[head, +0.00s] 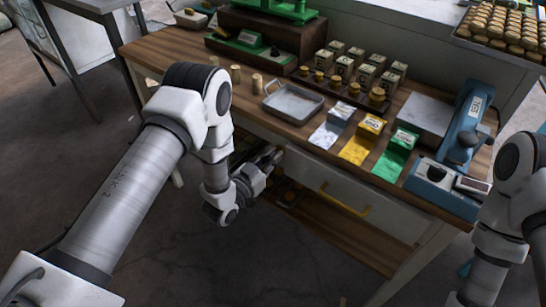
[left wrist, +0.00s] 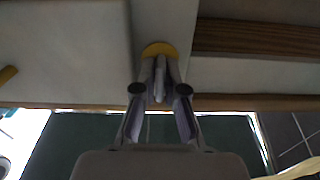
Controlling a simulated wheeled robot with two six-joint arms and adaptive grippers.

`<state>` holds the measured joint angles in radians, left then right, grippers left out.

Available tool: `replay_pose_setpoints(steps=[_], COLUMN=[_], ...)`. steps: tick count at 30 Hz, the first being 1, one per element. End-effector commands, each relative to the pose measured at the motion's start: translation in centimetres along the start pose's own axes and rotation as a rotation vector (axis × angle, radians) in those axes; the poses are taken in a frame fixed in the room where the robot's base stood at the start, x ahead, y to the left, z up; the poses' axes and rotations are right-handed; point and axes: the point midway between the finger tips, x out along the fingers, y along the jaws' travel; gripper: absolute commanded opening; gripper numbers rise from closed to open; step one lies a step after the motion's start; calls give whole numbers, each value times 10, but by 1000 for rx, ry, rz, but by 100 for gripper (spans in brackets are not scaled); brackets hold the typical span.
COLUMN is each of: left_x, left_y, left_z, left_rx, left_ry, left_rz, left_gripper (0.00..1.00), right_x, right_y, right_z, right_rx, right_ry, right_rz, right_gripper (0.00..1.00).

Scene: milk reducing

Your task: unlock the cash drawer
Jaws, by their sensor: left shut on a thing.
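The drawer (head: 325,190) has a pale front with a yellow bar handle (head: 345,200) and sits under the wooden tabletop. In the left wrist view a round yellow lock plate (left wrist: 160,48) is on the pale front, straight ahead of the fingertips. My left gripper (head: 272,158) is at the left end of the drawer front; it also shows in the left wrist view (left wrist: 160,85). It is shut on a thin pale piece, seemingly a key (left wrist: 159,88), mostly hidden between the fingers. Whether the key is turned cannot be told. My right gripper is out of view.
The wooden table (head: 240,95) holds a metal tray (head: 293,102), several small boxes, white, yellow and green packets, and a blue device (head: 465,130) at right. A green scale (head: 245,38) stands at back left. An open shelf (head: 330,228) lies below the drawer.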

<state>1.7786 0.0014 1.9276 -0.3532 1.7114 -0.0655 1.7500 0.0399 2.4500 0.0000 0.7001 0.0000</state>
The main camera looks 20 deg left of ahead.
Motion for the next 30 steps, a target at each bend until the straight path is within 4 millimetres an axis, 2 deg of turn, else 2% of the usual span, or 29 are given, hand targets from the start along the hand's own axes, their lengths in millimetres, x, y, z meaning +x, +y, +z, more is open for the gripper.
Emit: replay_pose_setpoints(steps=[11,30], left_x=[0,0], left_y=[1,3], left_z=[2,4], left_rx=[170,760], left_ry=[-2,-2], left_rz=[0,2], left_gripper=[0,0], right_x=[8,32], right_y=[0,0], right_z=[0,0], right_rx=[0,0], right_ry=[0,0], right_rz=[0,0], right_gripper=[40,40])
